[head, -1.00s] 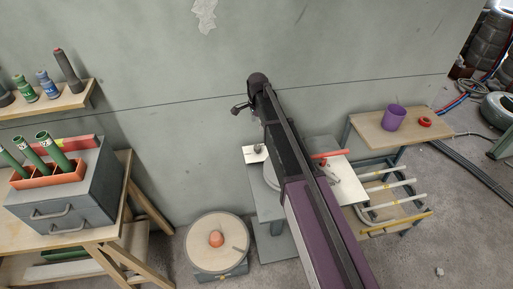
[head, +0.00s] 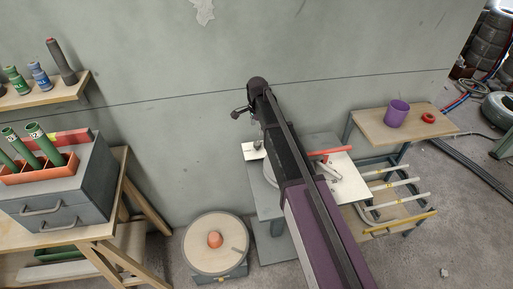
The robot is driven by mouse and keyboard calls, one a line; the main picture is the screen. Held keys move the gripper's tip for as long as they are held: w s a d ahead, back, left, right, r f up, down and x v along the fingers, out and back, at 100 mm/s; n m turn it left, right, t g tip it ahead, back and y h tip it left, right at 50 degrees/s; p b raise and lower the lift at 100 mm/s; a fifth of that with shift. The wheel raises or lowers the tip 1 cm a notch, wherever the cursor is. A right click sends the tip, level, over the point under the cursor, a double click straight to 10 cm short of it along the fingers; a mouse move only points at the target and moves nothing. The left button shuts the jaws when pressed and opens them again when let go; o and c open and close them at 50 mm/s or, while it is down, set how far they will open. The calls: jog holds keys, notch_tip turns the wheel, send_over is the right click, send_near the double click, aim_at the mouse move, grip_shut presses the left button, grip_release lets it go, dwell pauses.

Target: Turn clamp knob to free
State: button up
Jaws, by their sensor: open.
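My arm reaches from the lower right up over a low grey stand, and it hides much of that stand. My gripper (head: 240,112) is a small dark shape at the arm's far end, in front of the wall, and it is open with nothing seen in it. A red bar handle (head: 331,151) shows on the stand right of my arm. I cannot tell which of these is the clamp knob.
A white plate (head: 248,152) shows left of my arm, another (head: 350,181) right of it. A wooden bench (head: 75,232) with a grey drawer box (head: 62,203) stands left. A side table (head: 376,131) carries a purple cup (head: 397,112) and red ring (head: 428,118).

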aim_at(257, 143)
jog(key=shift+f+b, duration=4.4)
jog(key=shift+f, duration=0.25)
grip_shut()
jog(key=shift+a, duration=0.15)
